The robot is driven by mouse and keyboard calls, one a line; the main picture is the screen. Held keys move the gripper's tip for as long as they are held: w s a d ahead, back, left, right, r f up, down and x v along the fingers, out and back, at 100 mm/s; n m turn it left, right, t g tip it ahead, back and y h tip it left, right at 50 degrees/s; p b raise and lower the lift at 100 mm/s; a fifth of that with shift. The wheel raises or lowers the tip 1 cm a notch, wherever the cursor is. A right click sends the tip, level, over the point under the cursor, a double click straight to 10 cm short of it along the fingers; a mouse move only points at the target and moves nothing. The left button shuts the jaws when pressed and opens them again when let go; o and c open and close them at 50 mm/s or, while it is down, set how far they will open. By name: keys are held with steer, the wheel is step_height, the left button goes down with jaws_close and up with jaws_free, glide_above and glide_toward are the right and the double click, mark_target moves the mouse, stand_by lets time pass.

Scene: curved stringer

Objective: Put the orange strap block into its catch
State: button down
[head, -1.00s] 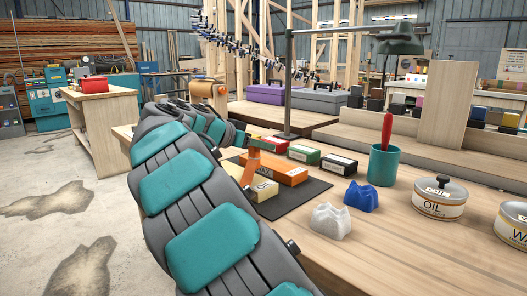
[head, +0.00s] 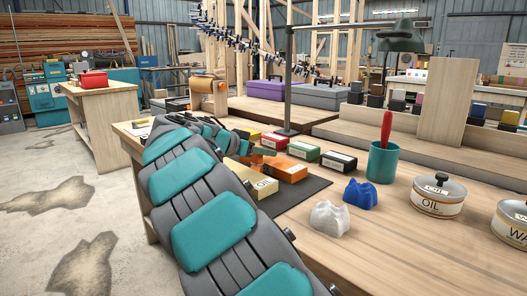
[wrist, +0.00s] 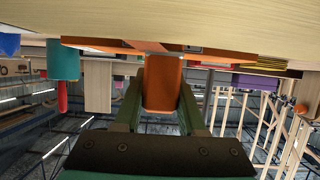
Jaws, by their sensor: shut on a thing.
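My gripper (wrist: 160,100) has its two dark green fingers on either side of an orange block (wrist: 163,82), shut on it, in the wrist view. A wide, flat orange piece (wrist: 100,43) lies just beyond the block; I cannot tell whether they touch. In the head view my gripper (head: 262,152) is low over the dark mat, beside an orange box (head: 287,168). The held block is mostly hidden there behind my arm and fingers. I cannot make out the catch for certain in either view.
Yellow (head: 262,184), red (head: 275,141), green (head: 304,151) and black (head: 338,160) boxes stand close around the dark mat (head: 300,195). A teal cup (head: 383,162), a blue lump (head: 360,194), a white lump (head: 329,217) and an oil tin (head: 438,195) stand to the right.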

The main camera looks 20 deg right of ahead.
steer(key=shift+f, duration=0.15)
steer(key=shift+c, duration=2.4)
jaws_free()
